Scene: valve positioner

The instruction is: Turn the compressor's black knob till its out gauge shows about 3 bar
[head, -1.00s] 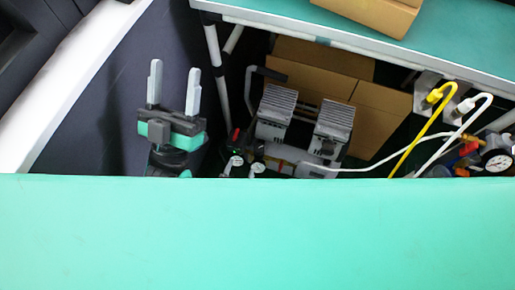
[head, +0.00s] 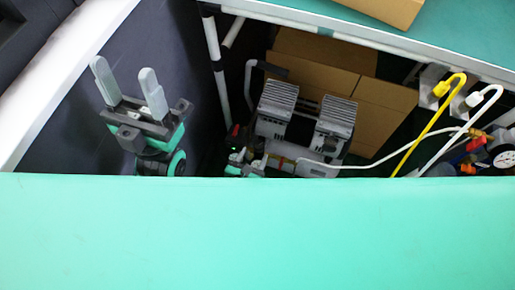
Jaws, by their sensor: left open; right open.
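The compressor (head: 333,128), with two grey finned heads, stands low beneath the bench in the middle of the head view. The black knob cannot be made out, and the small gauges at its left front are covered. My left gripper (head: 124,77) is open and empty, raised to the left of the compressor with its fingers pointing up. Teal and grey parts that look like my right gripper (head: 247,167) are at the compressor's left front, over the gauge area. Its lower part is hidden behind the near green surface, and I cannot tell whether it touches anything.
A wide green surface (head: 258,235) fills the bottom of the view. Cardboard boxes (head: 385,115) stand behind the compressor. A yellow hose (head: 429,127) and white hoses (head: 462,127) hang at right, near another gauge (head: 504,159). The bench (head: 465,40) spans the top right.

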